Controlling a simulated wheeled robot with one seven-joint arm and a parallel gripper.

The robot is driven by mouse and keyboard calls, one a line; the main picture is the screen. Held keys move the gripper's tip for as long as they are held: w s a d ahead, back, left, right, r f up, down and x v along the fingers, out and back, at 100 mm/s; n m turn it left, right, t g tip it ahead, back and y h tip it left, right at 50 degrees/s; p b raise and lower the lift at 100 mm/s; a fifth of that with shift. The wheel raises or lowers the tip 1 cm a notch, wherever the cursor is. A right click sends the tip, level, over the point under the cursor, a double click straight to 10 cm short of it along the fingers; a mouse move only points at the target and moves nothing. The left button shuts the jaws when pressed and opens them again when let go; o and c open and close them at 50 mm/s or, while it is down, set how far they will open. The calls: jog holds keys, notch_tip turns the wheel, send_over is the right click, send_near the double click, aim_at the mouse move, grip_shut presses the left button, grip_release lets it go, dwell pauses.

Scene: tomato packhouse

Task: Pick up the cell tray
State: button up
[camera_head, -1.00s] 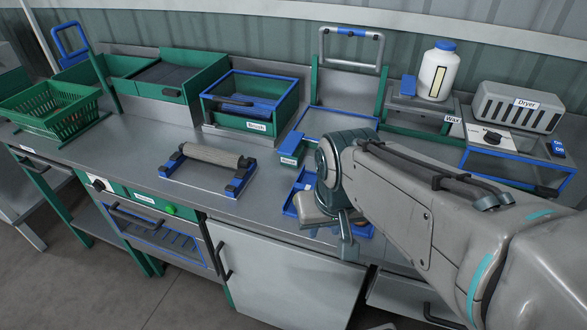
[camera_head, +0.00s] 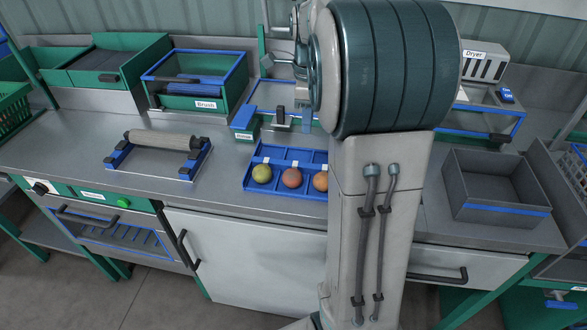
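The cell tray (camera_head: 287,153) is blue and lies on the grey bench top near its front edge, just left of my arm. Its front row shows three round fruits: a yellow-green one (camera_head: 262,173), a red one (camera_head: 292,177) and an orange one (camera_head: 320,181). The cells seen behind them look empty. My arm stands upright in front of the tray's right end and hides it. My gripper is mostly or wholly hidden behind my arm's large dark joint. I cannot make out its fingertips, or whether it holds anything.
A roller on a blue-ended stand (camera_head: 162,140) is left of the tray. A small blue-lidded green box (camera_head: 245,122) stands behind it. The "Brush" bin (camera_head: 205,103) is at the back. A grey open box (camera_head: 497,208) is at the right. The bench between roller and tray is clear.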

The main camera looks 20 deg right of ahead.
send_over(306, 165)
notch_tip(306, 165, down, 8)
jog(key=shift+w+d+f, duration=0.1)
jog(key=shift+w, duration=0.05)
jog(key=shift+f+b, duration=0.3)
jog(key=shift+f, duration=2.5)
jog(key=shift+s, duration=0.2)
grip_shut()
